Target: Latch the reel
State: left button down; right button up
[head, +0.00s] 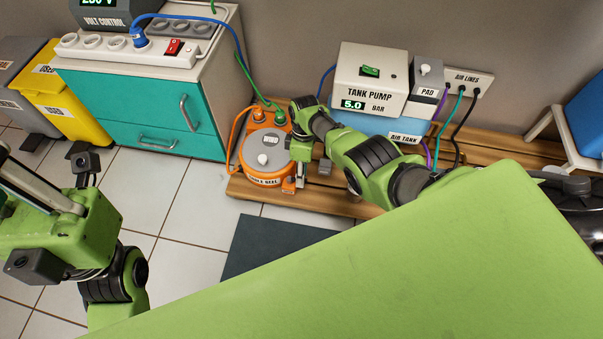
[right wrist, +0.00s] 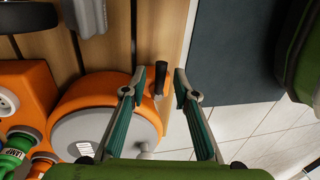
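The orange reel (head: 262,172) with a grey round lid stands on the wooden pallet, left of the tank pump. It also shows in the right wrist view (right wrist: 95,92). A small black-handled lever (right wrist: 161,72) stands at the reel's edge; it looks like the latch. My right gripper (head: 305,178) is beside the reel's right side in the head view. In the right wrist view my right gripper's fingers (right wrist: 159,85) are spread, with the lever between their tips; I see no clear contact. My left arm is at the lower left, away from the reel; its finger state is unclear.
The tank pump (head: 368,78) and blue air tank stand right behind my right arm. A teal cabinet (head: 150,108) is left of the reel. An orange cable (head: 233,140) loops at its left. A dark mat (head: 270,243) lies on the tiles in front.

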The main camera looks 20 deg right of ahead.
notch_tip(320, 180, up, 12)
jog(key=w+d, duration=0.1)
jog(key=w, duration=0.1)
jog(key=shift+d, duration=0.15)
jog(key=shift+f, duration=0.15)
dwell(0.5)
